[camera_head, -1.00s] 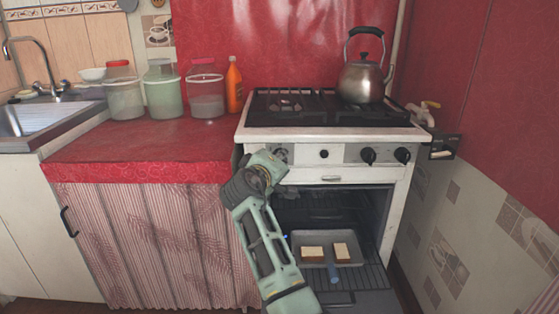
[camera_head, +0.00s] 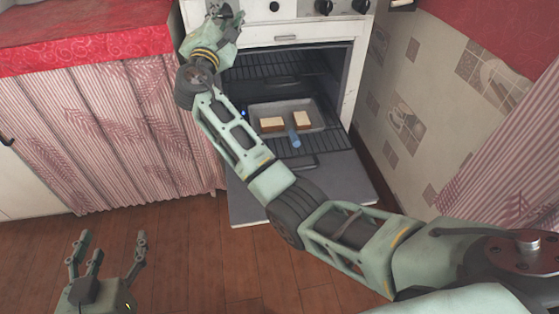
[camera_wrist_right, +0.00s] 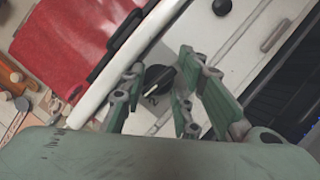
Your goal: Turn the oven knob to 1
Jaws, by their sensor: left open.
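The oven (camera_head: 350,70) has a row of dark knobs on its white panel at the top edge of the head view. My right gripper (camera_head: 226,14) is at the left end of this panel and hides the knob there. In the right wrist view that black oven knob (camera_wrist_right: 159,79) sits between the spread fingers of my right gripper (camera_wrist_right: 168,82). My left gripper (camera_head: 109,252) is open and empty, low at the left, over the floor and away from the oven.
The oven door (camera_head: 345,190) hangs open. A tray (camera_head: 316,113) with two bread-like pieces (camera_head: 272,124) and a blue cylinder (camera_head: 294,137) sits on the rack. A curtained red counter (camera_head: 100,35) stands left, a tiled wall (camera_head: 400,130) right. The wooden floor (camera_head: 170,240) is clear.

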